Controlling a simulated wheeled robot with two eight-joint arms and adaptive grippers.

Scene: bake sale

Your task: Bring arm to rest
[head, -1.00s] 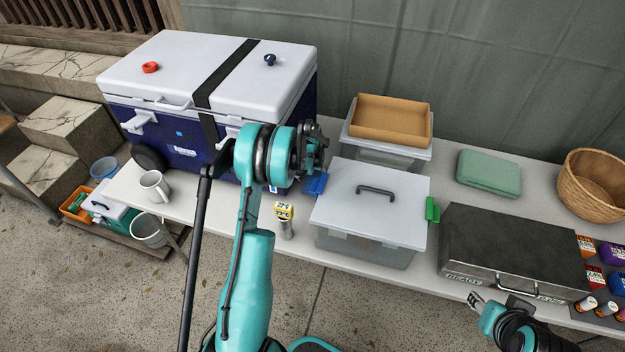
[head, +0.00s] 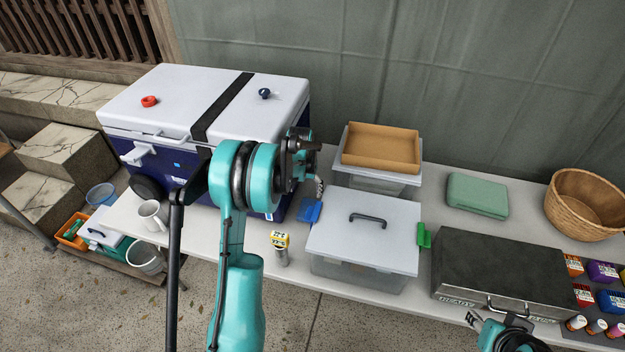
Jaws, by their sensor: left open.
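My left arm rises through the middle of the head view in front of the blue cooler with a white lid (head: 225,92). My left gripper (head: 318,186) is partly hidden behind my own arm joint, between the cooler and the lidded clear bin (head: 365,238); it is open, with nothing seen in it. My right gripper (head: 473,319) shows at the bottom right, in front of the dark metal case (head: 505,268). It is small, and whether its fingers are apart is unclear.
A yellow-topped shaker (head: 281,246) stands near the table's front edge. A white mug (head: 152,214) is at the left. A cardboard tray (head: 381,148) sits on another bin behind.

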